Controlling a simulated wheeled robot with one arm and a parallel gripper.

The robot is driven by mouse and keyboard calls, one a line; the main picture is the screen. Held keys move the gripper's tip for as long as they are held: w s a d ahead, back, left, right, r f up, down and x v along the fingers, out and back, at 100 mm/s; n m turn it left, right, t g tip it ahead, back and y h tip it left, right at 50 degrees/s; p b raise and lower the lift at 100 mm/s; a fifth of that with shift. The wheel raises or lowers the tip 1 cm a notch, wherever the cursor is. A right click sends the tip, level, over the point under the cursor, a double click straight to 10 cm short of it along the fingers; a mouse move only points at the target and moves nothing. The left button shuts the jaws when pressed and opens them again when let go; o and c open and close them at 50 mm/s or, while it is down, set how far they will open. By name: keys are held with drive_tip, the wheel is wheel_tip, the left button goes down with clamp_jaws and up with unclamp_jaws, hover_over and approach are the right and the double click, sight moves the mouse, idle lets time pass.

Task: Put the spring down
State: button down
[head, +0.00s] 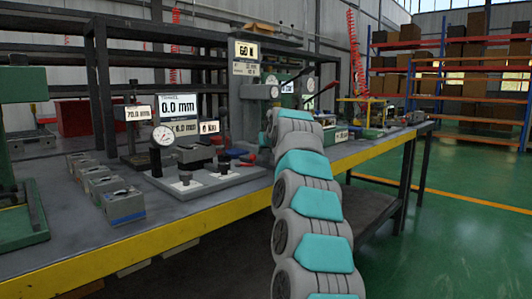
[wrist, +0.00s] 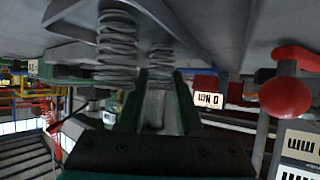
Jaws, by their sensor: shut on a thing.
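My gripper (wrist: 157,90) shows in the wrist view, with its dark green fingers close on both sides of a grey coil spring (wrist: 160,66). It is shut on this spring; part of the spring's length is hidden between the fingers. A second, larger-looking grey coil spring (wrist: 117,45) stands just left of it in that view, outside the fingers. The wrist picture is upside down, with the grey surface at the top. I cannot tell whether the held spring touches that surface. In the head view my arm hides the gripper and the spring.
The workbench (head: 170,226) has a yellow front edge. A base plate with a dial gauge (head: 163,136), several small grey blocks (head: 122,204) and a green press frame (head: 24,200) stand on it. A red ball knob (wrist: 283,97) is close on the right in the wrist view.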

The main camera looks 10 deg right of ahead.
drive_tip(key=shift+f, duration=0.1)
drive_tip(key=shift+f, duration=0.15)
drive_tip(key=c, duration=0.6)
unclamp_jaws()
drive_tip(key=shift+o, duration=0.2)
drive_tip(key=shift+r, duration=0.25)
drive_tip(key=v, duration=1.2)
drive_tip(key=shift+b, duration=0.45)
drive_tip(key=shift+d, duration=0.1)
